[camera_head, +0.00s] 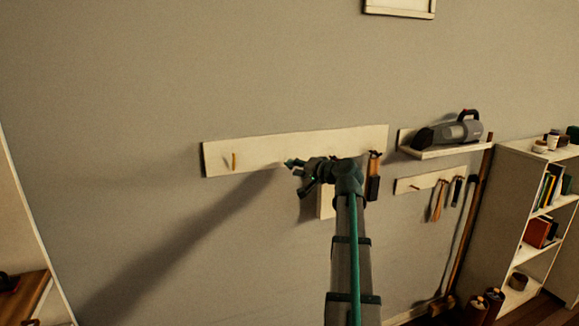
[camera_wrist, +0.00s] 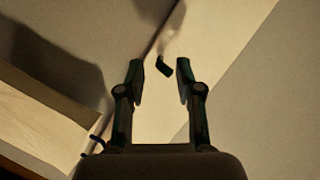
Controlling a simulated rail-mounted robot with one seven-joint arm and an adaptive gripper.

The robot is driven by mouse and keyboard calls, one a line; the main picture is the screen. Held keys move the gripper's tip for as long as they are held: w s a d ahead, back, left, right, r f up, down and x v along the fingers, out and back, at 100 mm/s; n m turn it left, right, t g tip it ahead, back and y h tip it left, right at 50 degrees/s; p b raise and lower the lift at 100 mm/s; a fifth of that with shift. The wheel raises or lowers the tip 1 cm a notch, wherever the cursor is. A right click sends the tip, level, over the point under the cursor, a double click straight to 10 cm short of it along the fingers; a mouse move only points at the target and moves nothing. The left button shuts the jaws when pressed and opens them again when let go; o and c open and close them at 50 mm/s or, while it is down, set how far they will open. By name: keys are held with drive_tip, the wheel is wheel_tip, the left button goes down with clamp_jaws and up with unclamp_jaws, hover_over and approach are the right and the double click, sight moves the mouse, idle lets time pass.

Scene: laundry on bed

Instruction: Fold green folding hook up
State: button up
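A small dark green hook (camera_wrist: 164,66) shows in the wrist view on a pale board (camera_wrist: 172,105). It lies just past the gap between my fingertips, with no clear contact. My gripper (camera_wrist: 160,76) is open, one finger on each side of that gap. In the head view my gripper (camera_head: 297,175) is in front of the long pale wall board (camera_head: 265,150), near its middle. I cannot make out the green hook in the head view; my gripper and arm cover part of the board. A yellowish hook (camera_head: 233,161) sits near the board's left end.
A dark and orange-brown item (camera_head: 374,178) hangs at the board's right end, close to my arm. A shelf (camera_head: 448,150) with a handheld vacuum (camera_head: 450,132), a smaller hook board (camera_head: 416,184) and a bookshelf (camera_head: 508,196) are farther right. The wall left of the board is clear.

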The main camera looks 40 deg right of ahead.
drive_tip(key=shift+x, duration=1.7)
drive_tip(key=shift+a, duration=0.1)
clamp_jaws()
